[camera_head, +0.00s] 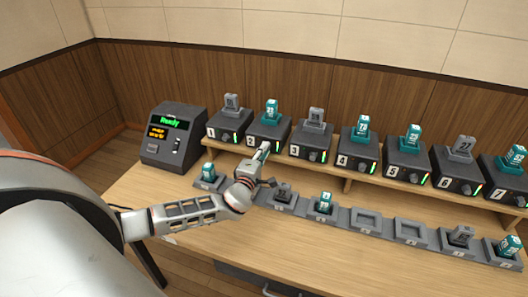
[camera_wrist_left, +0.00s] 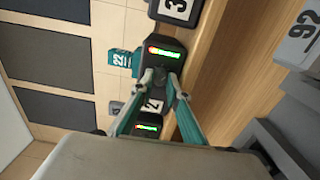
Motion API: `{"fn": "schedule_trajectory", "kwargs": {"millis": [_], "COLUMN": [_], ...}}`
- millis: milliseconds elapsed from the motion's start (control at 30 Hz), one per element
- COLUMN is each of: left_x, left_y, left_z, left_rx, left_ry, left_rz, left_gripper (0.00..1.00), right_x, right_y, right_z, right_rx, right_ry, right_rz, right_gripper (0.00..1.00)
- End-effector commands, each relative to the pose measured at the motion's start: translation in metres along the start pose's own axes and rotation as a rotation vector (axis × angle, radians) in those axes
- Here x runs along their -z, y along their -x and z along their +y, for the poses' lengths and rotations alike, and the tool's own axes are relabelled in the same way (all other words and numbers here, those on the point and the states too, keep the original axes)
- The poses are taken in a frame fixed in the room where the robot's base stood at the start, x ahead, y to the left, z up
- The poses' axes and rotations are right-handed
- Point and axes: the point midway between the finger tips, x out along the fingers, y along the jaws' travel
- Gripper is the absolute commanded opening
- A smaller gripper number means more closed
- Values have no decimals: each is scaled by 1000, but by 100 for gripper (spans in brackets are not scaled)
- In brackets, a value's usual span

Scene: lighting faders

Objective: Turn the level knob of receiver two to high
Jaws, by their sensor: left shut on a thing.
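Receiver two (camera_head: 256,128) is a dark box on the raised shelf, marked 2, with a teal numbered unit (camera_head: 271,110) standing in its top. My left gripper (camera_head: 264,150) is at its front face. In the left wrist view, the two teal fingers (camera_wrist_left: 161,80) are closed at the front of receiver two (camera_wrist_left: 160,42), between its white 2 label (camera_wrist_left: 153,105) and its lit red-to-green bar (camera_wrist_left: 164,52). The fingers are shut on the level knob, which they mostly hide. The knob's pointer cannot be read. My right gripper is not in view.
Receiver one (camera_head: 222,127) and receiver three (camera_head: 309,143) stand close on either side, with more receivers to the right. A console (camera_head: 172,150) reading "Ready" stands at the left. A row of trays (camera_head: 365,222), some empty, runs along the table below the shelf.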

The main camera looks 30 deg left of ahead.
Motion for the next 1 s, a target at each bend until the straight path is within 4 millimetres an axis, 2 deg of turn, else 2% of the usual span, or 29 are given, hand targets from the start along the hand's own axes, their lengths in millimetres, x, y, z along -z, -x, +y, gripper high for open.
{"fn": "schedule_trajectory", "kwargs": {"millis": [567,600,633,1000], "left_x": [0,0,0,0], "left_y": [0,0,0,2], "left_z": [0,0,0,0], "left_rx": [-1,-1,-1,1], "left_ry": [-31,-31,-31,-30], "left_rz": [1,1,1,0], "left_gripper": [0,26,32,32], "right_x": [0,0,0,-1], "right_y": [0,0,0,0], "right_z": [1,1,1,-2], "right_rx": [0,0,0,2], "right_ry": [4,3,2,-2], "right_rz": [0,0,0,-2], "right_gripper": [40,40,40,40]}}
